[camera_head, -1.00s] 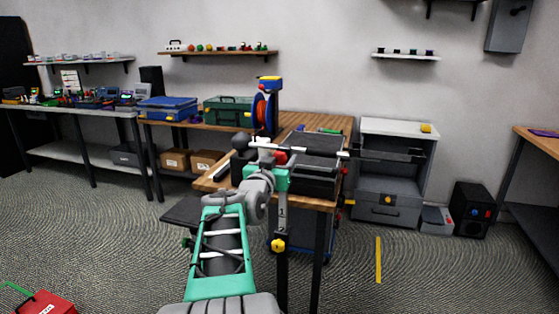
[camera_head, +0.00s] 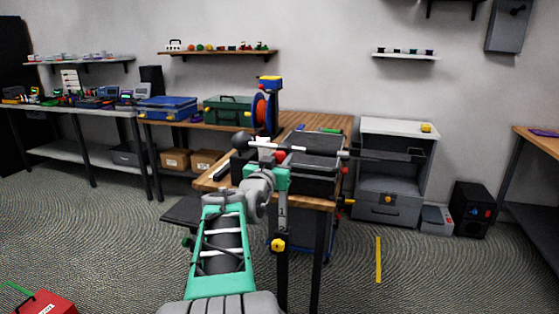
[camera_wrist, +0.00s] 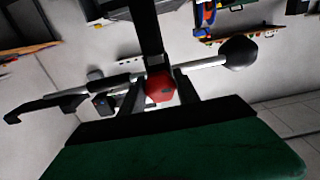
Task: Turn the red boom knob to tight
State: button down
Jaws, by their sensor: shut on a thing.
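The red boom knob (camera_wrist: 160,88) sits between the dark fingers of my gripper (camera_wrist: 159,94) in the wrist view. My gripper is shut on it. In the head view the red knob (camera_head: 280,156) shows just above the teal wrist of my arm. The boom (camera_wrist: 205,63) is a pale rod running through the clamp at the knob. It has a black ball (camera_wrist: 238,53) at one end and a dark, bent arm at the other. The knob's marking is too small to read.
A wooden-topped bench (camera_head: 215,182) stands below the boom, with a dark case (camera_head: 316,144) on it. A blue and red reel stand (camera_head: 264,108) and a green toolbox (camera_head: 228,110) are behind. A grey drawer cabinet (camera_head: 388,206) stands at right. Open floor lies in front.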

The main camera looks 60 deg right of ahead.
jog(key=shift+f+m+b, duration=0.15)
jog(key=shift+m+b, duration=0.15)
jog(key=shift+b, duration=0.45)
jog(key=m+b, duration=0.1)
jog(key=b, duration=0.2)
jog(key=shift+f+m+b, duration=0.2)
jog(key=shift+m+b, duration=0.1)
jog(key=shift+m, duration=0.1)
jog(key=m+b, duration=0.5)
jog(key=b, duration=0.3)
jog(key=m+b, duration=0.5)
jog(key=b, duration=0.1)
jog(key=shift+w+r+m, duration=0.1)
jog(key=shift+r+m, duration=0.05)
jog(key=shift+m, duration=0.15)
jog(key=m+b, duration=0.2)
jog(key=m, duration=0.1)
jog(key=m+b, duration=0.1)
jog(key=shift+r+m+b, duration=0.25)
jog(key=shift+m+b, duration=0.1)
jog(key=shift+m, duration=0.05)
jog(key=c, duration=0.9)
grip_release()
